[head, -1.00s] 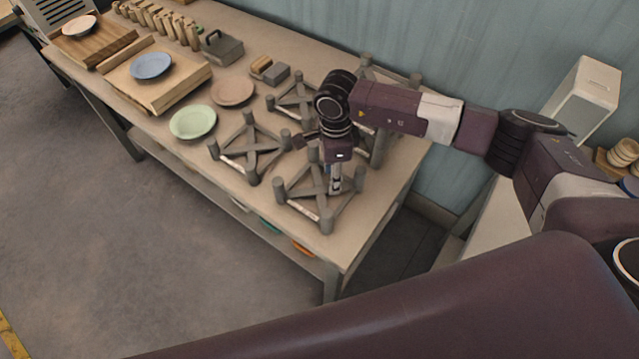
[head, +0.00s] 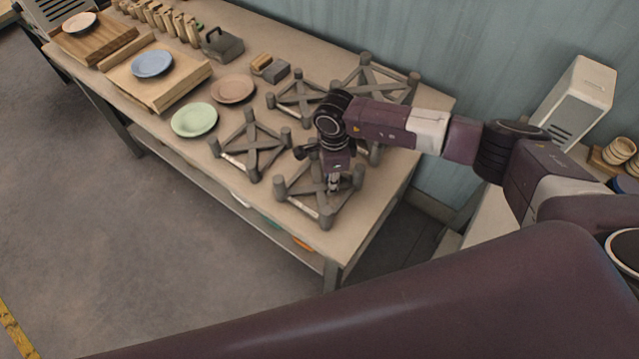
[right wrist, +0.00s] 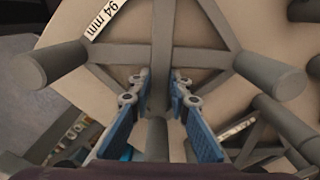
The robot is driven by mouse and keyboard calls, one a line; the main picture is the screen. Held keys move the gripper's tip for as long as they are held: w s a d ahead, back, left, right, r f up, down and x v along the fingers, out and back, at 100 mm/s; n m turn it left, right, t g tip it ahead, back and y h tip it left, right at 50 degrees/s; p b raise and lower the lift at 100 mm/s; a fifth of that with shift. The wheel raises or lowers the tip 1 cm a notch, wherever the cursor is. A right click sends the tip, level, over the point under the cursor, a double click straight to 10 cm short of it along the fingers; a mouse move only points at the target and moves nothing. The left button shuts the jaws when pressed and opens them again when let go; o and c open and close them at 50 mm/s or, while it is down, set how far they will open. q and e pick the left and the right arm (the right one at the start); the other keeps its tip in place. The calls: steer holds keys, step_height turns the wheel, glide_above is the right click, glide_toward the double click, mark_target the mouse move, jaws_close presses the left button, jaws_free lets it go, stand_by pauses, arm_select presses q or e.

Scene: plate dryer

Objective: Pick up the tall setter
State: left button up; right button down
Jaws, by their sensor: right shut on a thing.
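Several grey setters, X-shaped frames with upright posts, stand on the table. My right gripper (head: 334,184) is at the front right setter (head: 318,205). In the right wrist view, its blue-padded fingers (right wrist: 160,82) are on either side of a grey bar or post of this setter (right wrist: 165,32), shut on it. A white "94 mm" label shows on that setter there. Whether it has left the tabletop I cannot tell. Other setters stand close by: one to the left (head: 251,155), one behind (head: 298,98) and one at the back right (head: 378,82), partly hidden by my arm. My left gripper is out of view.
A green plate (head: 194,120), a brown plate (head: 233,89) and a blue plate (head: 152,64) lie left on the table (head: 300,60). The wall is behind; a white box (head: 578,95) stands right.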

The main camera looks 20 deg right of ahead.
stand_by(0.5)
steer(key=shift+w+r, duration=0.1)
steer(key=shift+r, duration=0.05)
steer(key=shift+r, duration=0.6)
step_height(320, 180, up, 26)
steer(key=b, duration=0.2)
steer(key=shift+f+b, duration=0.2)
steer(key=shift+b, duration=0.1)
